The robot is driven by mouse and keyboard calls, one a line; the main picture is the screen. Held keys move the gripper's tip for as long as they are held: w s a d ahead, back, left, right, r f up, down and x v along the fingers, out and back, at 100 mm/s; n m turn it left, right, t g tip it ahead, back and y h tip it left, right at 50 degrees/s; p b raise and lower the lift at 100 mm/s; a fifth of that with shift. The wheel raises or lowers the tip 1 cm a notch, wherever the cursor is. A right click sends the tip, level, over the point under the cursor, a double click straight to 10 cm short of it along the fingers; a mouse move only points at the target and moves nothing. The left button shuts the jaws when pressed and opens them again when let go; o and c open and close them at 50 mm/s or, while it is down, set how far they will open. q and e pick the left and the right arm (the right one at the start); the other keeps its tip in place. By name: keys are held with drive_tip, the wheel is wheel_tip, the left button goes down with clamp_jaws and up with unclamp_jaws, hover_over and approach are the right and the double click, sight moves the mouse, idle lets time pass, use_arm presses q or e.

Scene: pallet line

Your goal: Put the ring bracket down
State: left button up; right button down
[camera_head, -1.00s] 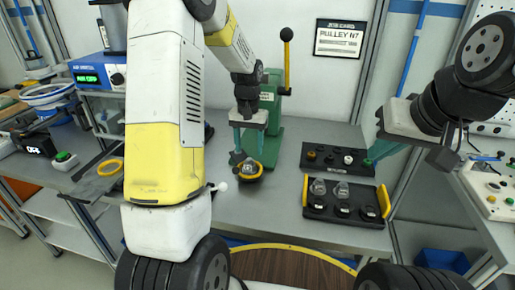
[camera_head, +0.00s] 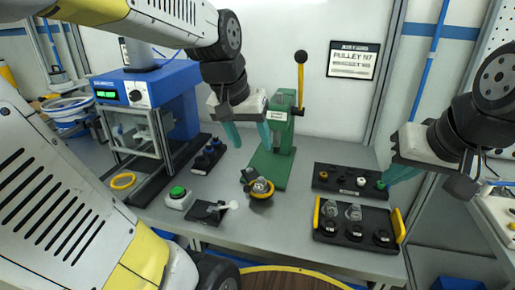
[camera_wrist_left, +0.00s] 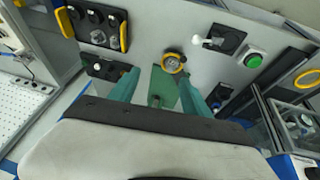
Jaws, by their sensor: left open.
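A small grey metal part, which looks like the ring bracket (camera_head: 261,186), sits in a round yellow-rimmed holder in front of the green press (camera_head: 270,165). The holder with the part also shows in the left wrist view (camera_wrist_left: 172,62). My left gripper (camera_head: 248,134) is open and empty, raised above and behind the part, near the press; its two teal fingers are spread in the left wrist view (camera_wrist_left: 160,90). My right gripper (camera_head: 391,178) hangs at the right near the black block with knobs; its finger gap is not clear.
A black tray with yellow handles (camera_head: 319,212) holds several parts at the right. A black block (camera_head: 335,190) with knobs lies behind it. A green button box (camera_head: 178,197), a black fixture with a white-knobbed lever (camera_head: 206,211) and a loose yellow ring (camera_head: 123,181) are at the left.

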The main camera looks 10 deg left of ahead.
use_arm(q)
drive_tip(key=s+t, duration=0.2)
drive_tip(key=s, duration=0.5)
drive_tip(key=shift+d+r+h, duration=0.2)
drive_tip(key=shift+d+h, duration=0.1)
drive_tip(key=shift+d, duration=0.15)
drive_tip(key=shift+s, duration=0.1)
